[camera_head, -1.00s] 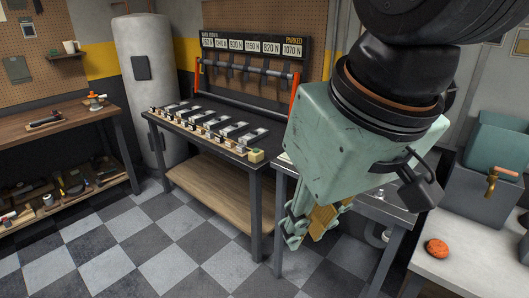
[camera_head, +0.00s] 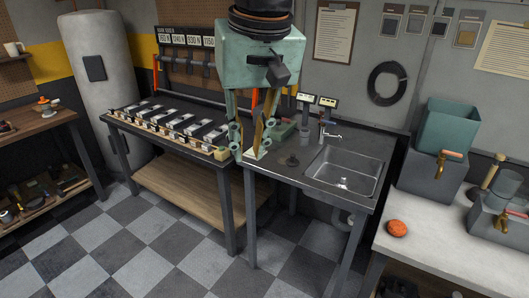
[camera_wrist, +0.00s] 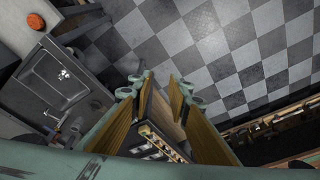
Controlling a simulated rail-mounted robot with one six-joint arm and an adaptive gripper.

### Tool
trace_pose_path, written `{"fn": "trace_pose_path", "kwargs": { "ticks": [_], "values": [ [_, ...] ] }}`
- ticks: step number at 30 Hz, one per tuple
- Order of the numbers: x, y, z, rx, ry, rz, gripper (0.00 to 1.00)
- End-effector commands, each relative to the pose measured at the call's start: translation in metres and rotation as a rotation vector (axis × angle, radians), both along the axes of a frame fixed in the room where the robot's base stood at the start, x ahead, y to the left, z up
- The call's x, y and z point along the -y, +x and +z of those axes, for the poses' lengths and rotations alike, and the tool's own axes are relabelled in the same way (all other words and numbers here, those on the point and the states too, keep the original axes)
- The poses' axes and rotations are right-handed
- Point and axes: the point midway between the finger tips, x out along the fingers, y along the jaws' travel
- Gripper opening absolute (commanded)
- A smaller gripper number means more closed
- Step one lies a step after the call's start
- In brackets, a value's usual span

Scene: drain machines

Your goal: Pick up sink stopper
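A small dark round piece, which looks like the sink stopper (camera_head: 289,160), sits on the dark sink counter (camera_head: 268,168), left of the basin. The metal sink basin (camera_head: 342,174) has a bright drain at its bottom; it also shows in the wrist view (camera_wrist: 58,82). My gripper (camera_head: 248,146) hangs fingers-down above the left end of the sink counter, left of the stopper and apart from it. In the wrist view my gripper (camera_wrist: 160,90) has its two fingers spread with nothing held between them. I cannot clearly make out the stopper there.
A faucet (camera_head: 330,133) stands behind the basin, with two small labelled displays (camera_head: 318,102) near it. A workbench with a row of blocks (camera_head: 178,124) adjoins on the left. A white table with an orange-red lump (camera_head: 397,228) is at right. Counter around the stopper is clear.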

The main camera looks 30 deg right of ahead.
Motion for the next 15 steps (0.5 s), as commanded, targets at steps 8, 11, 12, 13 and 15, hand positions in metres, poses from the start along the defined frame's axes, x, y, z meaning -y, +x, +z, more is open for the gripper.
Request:
{"fn": "trace_pose_path", "kwargs": {
  "ticks": [8, 11, 12, 13, 15],
  "values": [
    [0.028, 0.051, 0.008, -0.027, 0.016, -0.088, 0.17],
    [0.039, 0.069, 0.009, -0.035, 0.020, -0.118, 0.17],
    [0.043, 0.076, 0.010, -0.038, 0.023, -0.131, 0.17],
    [0.047, 0.081, 0.009, -0.041, 0.025, -0.140, 0.17],
    [0.055, 0.093, 0.009, -0.047, 0.028, -0.162, 0.17]
  ]
}}
